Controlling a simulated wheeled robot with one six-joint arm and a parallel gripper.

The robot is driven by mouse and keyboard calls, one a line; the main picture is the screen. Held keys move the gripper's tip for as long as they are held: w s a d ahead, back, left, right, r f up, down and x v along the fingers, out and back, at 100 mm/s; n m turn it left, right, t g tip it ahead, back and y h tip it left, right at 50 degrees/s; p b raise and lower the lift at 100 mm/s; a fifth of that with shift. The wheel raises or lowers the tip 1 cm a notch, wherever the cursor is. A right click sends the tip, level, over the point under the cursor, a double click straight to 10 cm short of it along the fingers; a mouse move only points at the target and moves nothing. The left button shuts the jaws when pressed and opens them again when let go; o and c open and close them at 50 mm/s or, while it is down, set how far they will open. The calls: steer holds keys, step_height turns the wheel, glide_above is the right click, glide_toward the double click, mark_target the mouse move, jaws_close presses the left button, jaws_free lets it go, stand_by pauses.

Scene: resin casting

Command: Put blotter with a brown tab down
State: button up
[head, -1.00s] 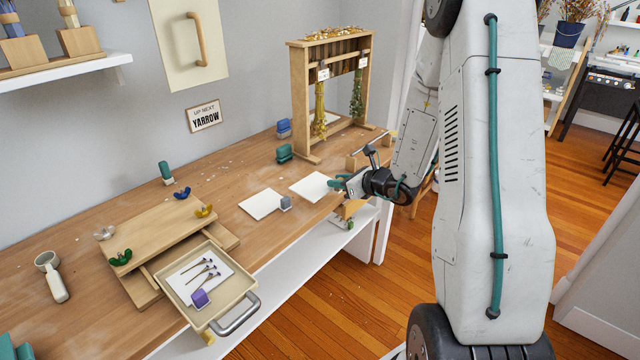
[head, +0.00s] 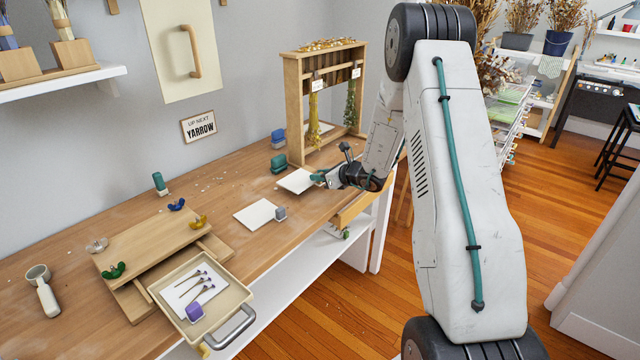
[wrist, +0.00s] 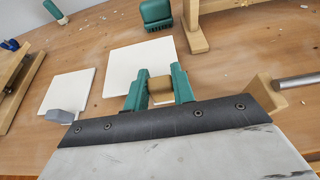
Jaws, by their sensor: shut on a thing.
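The blotter with a brown tab is a white square sheet (head: 295,182) near the right end of the workbench, in front of the wooden rack. In the wrist view the sheet (wrist: 138,65) lies beyond my fingers, and its brown tab (wrist: 160,86) is between them. My gripper (wrist: 158,88) has teal fingers and is shut on that tab. In the head view my gripper (head: 318,178) is at the sheet's right edge and the tab is hidden. The sheet looks level, at or very near the bench top; I cannot tell whether it touches.
A second white blotter (head: 254,213) with a grey tab (head: 280,213) lies to the left, apart from the held one. A teal block (head: 278,163) and the wooden rack (head: 294,110) stand behind. A pull-out tray (head: 240,293) holds a purple-tabbed blotter with sprigs.

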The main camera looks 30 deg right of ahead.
mark_target(321, 183)
steer(key=shift+f, duration=1.45)
steer(key=o, duration=1)
steer(key=shift+f, duration=0.1)
